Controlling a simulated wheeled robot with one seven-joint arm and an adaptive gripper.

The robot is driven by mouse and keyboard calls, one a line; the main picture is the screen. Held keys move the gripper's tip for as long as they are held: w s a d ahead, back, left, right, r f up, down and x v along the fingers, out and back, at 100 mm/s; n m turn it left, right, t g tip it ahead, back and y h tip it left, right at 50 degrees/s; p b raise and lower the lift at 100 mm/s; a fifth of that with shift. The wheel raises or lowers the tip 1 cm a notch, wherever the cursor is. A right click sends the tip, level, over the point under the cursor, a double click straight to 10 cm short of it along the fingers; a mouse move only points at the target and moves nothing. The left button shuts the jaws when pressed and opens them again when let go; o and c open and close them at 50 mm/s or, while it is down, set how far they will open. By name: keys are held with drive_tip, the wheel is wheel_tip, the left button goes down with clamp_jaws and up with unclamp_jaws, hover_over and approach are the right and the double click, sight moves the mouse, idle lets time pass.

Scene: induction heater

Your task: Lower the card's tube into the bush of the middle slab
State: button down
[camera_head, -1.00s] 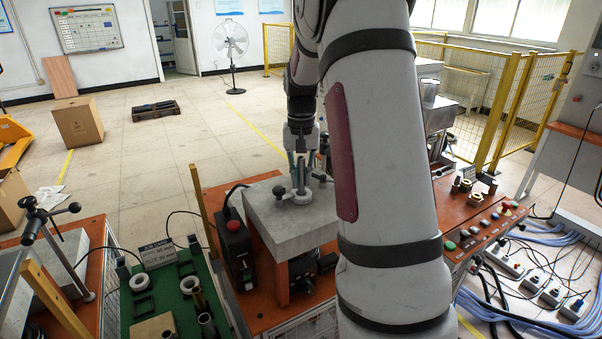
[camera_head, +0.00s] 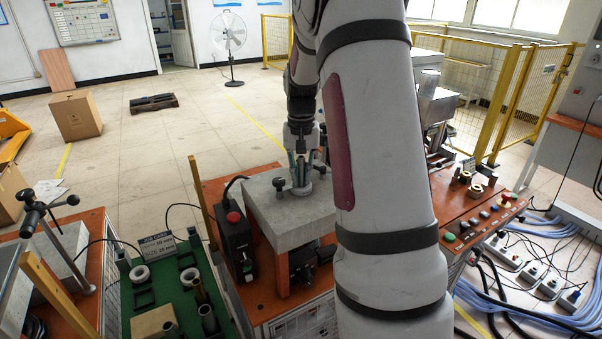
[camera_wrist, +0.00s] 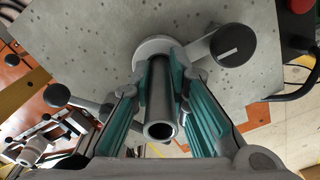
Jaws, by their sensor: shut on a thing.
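The middle slab (camera_head: 270,213) is a grey speckled block on an orange stand; its top fills much of the wrist view (camera_wrist: 85,45). Its bush, a pale round collar (camera_wrist: 148,47), is on the slab top. My gripper (camera_head: 299,176) is above it, fingers pointing down. In the wrist view its teal pads (camera_wrist: 168,85) are shut on a grey metal tube (camera_wrist: 159,108). The tube's open upper end faces the camera, and its far end lines up with the bush. I cannot tell how far it is inside. The job card (camera_head: 158,246) stands on the green bench at left.
Black clamp knobs (camera_wrist: 232,45) stand close beside the bush. A black box with a red button (camera_head: 234,228) is left of the slab. A green board (camera_head: 135,318) holds rings and tubes. Another slab (camera_head: 62,262) is at far left; a control panel (camera_head: 480,215) is at right.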

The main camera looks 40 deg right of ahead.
drive_tip(key=c, duration=1.5)
unclamp_jaws()
drive_tip(key=shift+o, duration=0.2)
wheel_tip(320, 180, up, 12)
